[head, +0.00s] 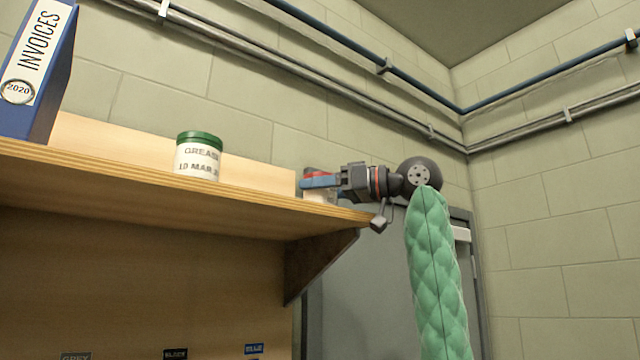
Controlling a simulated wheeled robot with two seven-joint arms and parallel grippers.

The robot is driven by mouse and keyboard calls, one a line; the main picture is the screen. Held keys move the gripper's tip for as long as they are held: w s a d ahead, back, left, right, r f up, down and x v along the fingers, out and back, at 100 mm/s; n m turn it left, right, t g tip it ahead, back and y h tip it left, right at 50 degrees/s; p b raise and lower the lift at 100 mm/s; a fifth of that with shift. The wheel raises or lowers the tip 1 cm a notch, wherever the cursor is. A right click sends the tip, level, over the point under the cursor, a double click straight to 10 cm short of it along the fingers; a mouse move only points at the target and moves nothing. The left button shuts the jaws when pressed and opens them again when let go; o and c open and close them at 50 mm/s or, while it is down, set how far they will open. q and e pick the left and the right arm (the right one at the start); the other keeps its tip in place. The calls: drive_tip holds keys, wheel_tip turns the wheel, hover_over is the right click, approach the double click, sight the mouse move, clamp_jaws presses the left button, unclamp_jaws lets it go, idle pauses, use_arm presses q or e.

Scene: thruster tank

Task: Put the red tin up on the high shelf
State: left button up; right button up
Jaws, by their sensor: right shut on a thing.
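My right gripper (318,182) reaches in from the right, above the right end of the high shelf (200,215). It is shut on the red tin (321,196), which is mostly hidden behind the fingers. Only a bit of red at the top and a pale patch below the blue finger show. The tin is over the shelf's right end, and its lower edge is close to the board. I cannot tell whether it touches the board. My left gripper is not in view.
A white grease tin with a green lid (198,157) stands on the shelf, left of my right gripper. A blue invoices binder (40,75) stands at the far left. Shelf room shows between the grease tin and the gripper. A dark bracket (312,262) supports the shelf from below.

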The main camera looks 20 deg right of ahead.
drive_tip(key=shift+f, duration=0.1)
drive_tip(key=o, duration=1.1)
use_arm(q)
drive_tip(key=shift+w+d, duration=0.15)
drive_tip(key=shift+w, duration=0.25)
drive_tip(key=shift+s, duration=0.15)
